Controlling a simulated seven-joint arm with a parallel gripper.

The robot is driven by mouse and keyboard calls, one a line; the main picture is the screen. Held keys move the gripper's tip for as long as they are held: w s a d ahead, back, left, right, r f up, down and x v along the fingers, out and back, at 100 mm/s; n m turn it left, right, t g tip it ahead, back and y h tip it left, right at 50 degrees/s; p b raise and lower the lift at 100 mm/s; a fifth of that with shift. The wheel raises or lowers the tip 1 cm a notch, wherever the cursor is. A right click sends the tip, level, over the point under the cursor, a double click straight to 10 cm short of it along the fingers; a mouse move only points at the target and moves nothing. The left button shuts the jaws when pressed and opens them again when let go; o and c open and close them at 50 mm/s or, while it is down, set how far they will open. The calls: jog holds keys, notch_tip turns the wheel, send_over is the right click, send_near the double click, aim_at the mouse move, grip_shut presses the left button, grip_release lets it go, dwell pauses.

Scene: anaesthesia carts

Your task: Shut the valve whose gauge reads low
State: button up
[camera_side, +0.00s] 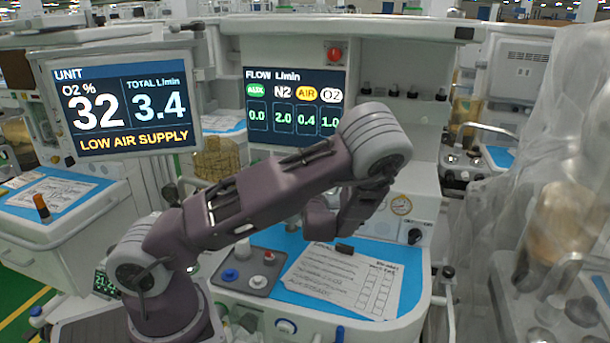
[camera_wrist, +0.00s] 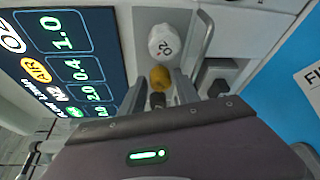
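In the side view, the flow screen (camera_side: 296,106) shows AUX 0.0, N2 2.0, AIR 0.4 and O2 1.0, with AIR lit orange. The unit screen (camera_side: 124,101) reads "LOW AIR SUPPLY". In the wrist view, a white O2 knob (camera_wrist: 165,42), a yellow knob (camera_wrist: 160,77) and a dark knob (camera_wrist: 157,101) stand in a row. My gripper (camera_wrist: 160,79) is open, its fingers on either side of the row near the yellow knob. Gaps show beside the knob; contact is unclear. In the side view my arm hides the knobs.
A plastic-draped unit (camera_side: 560,200) stands far right.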

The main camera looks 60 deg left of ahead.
jog(key=v, duration=0.6)
jog(key=shift+o, duration=0.2)
jog(key=shift+o, duration=1.2)
jog(key=shift+s+r, duration=0.1)
jog(key=shift+r, duration=0.05)
jog(key=w+a+n+h, duration=0.2)
jog(key=a+n+h, duration=0.1)
jog(key=a+n, duration=0.2)
jog(key=shift+w+a+f+t, duration=0.15)
jog(key=shift+a+f+t, duration=0.25)
jog(key=shift+a, duration=0.2)
grip_shut()
